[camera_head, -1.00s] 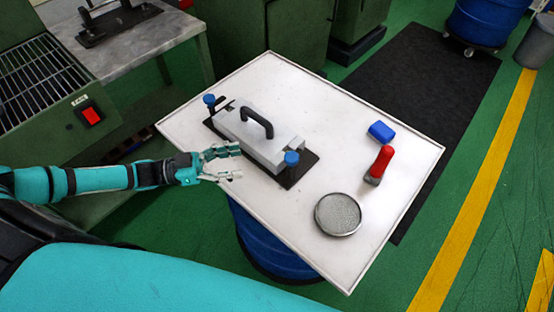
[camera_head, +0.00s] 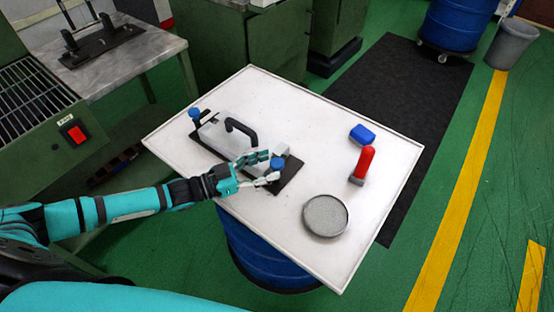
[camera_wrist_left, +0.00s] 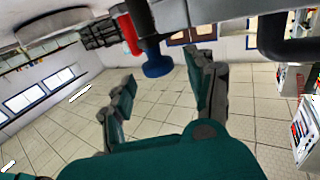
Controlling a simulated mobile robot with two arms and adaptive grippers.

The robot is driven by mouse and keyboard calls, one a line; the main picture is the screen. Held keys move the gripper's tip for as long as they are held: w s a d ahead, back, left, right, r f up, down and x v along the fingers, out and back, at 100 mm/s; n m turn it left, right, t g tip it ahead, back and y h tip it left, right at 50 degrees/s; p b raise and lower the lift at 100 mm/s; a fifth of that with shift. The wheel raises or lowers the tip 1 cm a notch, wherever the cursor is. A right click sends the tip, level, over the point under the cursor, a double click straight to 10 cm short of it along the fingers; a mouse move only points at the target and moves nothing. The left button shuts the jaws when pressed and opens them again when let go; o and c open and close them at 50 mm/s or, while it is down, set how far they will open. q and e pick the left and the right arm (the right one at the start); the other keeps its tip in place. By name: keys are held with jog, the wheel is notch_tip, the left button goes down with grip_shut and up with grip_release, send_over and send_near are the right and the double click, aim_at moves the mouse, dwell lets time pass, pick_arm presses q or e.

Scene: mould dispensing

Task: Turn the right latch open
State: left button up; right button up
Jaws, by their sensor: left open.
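The mould (camera_head: 222,137) is a grey block with a black handle, on a black base plate on the white table. Its right latch (camera_head: 277,163) has a blue knob and stands at the near right end; the left latch (camera_head: 194,114) has a matching knob. My left gripper (camera_head: 268,167) is open at the right latch, its fingers either side of the knob or very near it; contact cannot be told. In the left wrist view the blue knob (camera_wrist_left: 157,66) shows between the two spread fingers. My right gripper is not in view.
On the white table (camera_head: 300,110) lie a blue block (camera_head: 362,134), a red-handled tool (camera_head: 364,162) and a round grey-topped dish (camera_head: 325,215), all right of the mould. A side table (camera_head: 105,65) holds another black handled piece.

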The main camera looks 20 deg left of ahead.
aim_at(277, 162)
pick_arm(q)
jog(key=shift+x, duration=1.2)
jog(key=shift+w+d, duration=0.25)
jog(key=shift+d, duration=0.15)
grip_shut()
jog(key=shift+w+f+m+g+h+b, duration=0.2)
jog(key=shift+m+g+h+b, duration=0.5)
jog(key=shift+g+b, duration=0.35)
jog(key=shift+s+r+m+g+h+b, duration=0.1)
jog(key=shift+m+g+h+b, duration=0.25)
jog(key=shift+m+g, duration=0.2)
jog(key=shift+s+r+m+g+h+b, duration=0.1)
jog(key=shift+m+g+h+b, duration=0.15)
jog(key=shift+m+g+h, duration=0.25)
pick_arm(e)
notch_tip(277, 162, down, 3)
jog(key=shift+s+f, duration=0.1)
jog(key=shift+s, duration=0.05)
